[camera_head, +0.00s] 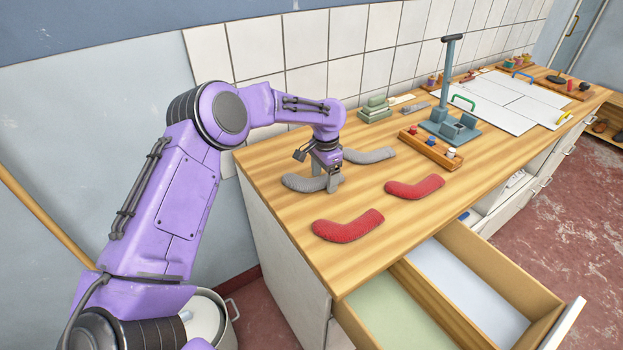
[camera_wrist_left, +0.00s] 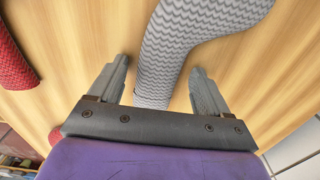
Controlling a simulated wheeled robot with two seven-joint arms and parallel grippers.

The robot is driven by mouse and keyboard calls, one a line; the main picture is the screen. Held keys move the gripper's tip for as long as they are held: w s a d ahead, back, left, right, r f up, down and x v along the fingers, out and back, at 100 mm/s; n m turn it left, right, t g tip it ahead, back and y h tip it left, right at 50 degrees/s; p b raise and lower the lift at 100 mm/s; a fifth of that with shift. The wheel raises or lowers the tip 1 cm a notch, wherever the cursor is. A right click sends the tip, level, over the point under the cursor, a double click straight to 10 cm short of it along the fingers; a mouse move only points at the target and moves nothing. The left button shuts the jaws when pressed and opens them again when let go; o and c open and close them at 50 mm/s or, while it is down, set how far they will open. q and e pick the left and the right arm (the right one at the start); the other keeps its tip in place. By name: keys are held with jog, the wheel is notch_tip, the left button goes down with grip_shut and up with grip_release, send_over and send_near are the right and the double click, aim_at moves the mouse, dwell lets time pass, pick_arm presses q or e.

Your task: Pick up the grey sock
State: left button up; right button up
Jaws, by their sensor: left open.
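Two grey knitted socks lie on the wooden worktop in the head view. One grey sock (camera_head: 301,183) lies at the near left, partly hidden by my left gripper (camera_head: 328,183). The other grey sock (camera_head: 372,156) lies just behind to the right. My left gripper points down at the near one, fingers apart. In the left wrist view, a grey sock (camera_wrist_left: 190,40) with a zigzag knit runs between the two open fingers of this gripper (camera_wrist_left: 158,75), with wood visible on both sides of it. My right gripper is not in view.
Two red socks (camera_head: 347,226) (camera_head: 415,187) lie nearer the front edge. A wooden rack (camera_head: 430,149) with small spools, a teal stand (camera_head: 449,126) and a stack of green blocks (camera_head: 375,108) are farther back. Open drawers (camera_head: 470,284) stick out below the worktop.

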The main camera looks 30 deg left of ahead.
pick_arm(q)
jog(key=shift+s+r, duration=0.25)
jog(key=shift+s, duration=0.05)
jog(key=shift+c, duration=0.6)
jog(key=c, duration=1)
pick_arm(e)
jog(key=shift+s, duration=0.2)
pick_arm(q)
jog(key=shift+w, duration=0.1)
